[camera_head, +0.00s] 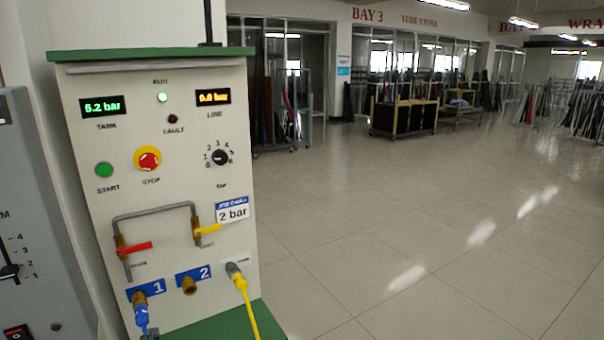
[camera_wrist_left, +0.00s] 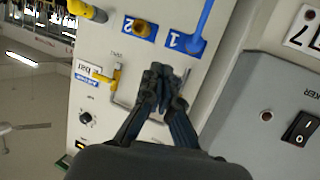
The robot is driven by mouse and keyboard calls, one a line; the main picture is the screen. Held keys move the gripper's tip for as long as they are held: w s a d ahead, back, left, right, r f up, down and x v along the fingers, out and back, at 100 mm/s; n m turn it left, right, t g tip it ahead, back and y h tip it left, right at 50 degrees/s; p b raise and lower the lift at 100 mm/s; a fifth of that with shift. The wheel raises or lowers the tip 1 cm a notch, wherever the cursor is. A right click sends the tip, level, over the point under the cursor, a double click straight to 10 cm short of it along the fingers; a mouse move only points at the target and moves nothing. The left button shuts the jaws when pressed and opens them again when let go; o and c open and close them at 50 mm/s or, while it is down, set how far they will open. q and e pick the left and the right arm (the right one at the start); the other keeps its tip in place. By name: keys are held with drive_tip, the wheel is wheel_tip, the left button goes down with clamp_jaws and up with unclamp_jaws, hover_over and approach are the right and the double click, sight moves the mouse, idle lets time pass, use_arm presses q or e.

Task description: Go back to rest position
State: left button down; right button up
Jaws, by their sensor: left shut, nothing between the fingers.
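My left gripper (camera_wrist_left: 163,78) is shut and empty in the left wrist view, in front of the pale control panel (camera_wrist_left: 85,145). Its fingertips appear over the panel near the port labels; whether they touch it I cannot tell. In the head view only a small dark piece at the bottom edge, by the blue hose, may be part of it. My right gripper is not in view. The panel (camera_head: 95,215) stands at the left in the head view. A blue hose (camera_head: 141,316) is on port 1, port 2 (camera_head: 189,285) is bare brass, and a yellow hose (camera_head: 245,305) is on the grey fitting.
A red lever (camera_head: 135,248) and a yellow lever (camera_head: 208,231) stick out of the panel. A grey cabinet (camera_head: 35,210) stands close at the left. The tiled floor (camera_head: 430,220) to the right is open. A dark wheeled cart (camera_head: 403,118) stands far back.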

use_arm(q)
drive_tip(key=s+d+f+m+g+h, duration=0.15)
drive_tip(key=s+d+f+g, duration=0.25)
drive_tip(key=s, duration=0.6)
drive_tip(key=s+d+f+m+g+h, duration=0.1)
drive_tip(key=s+d+f+m+g, duration=0.25)
drive_tip(key=s, duration=0.65)
drive_tip(key=s+d+f+g+h, duration=0.1)
drive_tip(key=s+d+f+g, duration=0.3)
drive_tip(key=s, duration=0.6)
wheel_tip(320, 180, down, 26)
drive_tip(key=s+f, duration=0.1)
drive_tip(key=s+a+f+g, duration=0.1)
drive_tip(key=s+a+f, duration=0.1)
drive_tip(key=s+f, duration=1.4)
drive_tip(key=shift+s+a+f+g, duration=0.35)
drive_tip(key=shift+s+f, duration=0.05)
drive_tip(key=shift+s, duration=0.25)
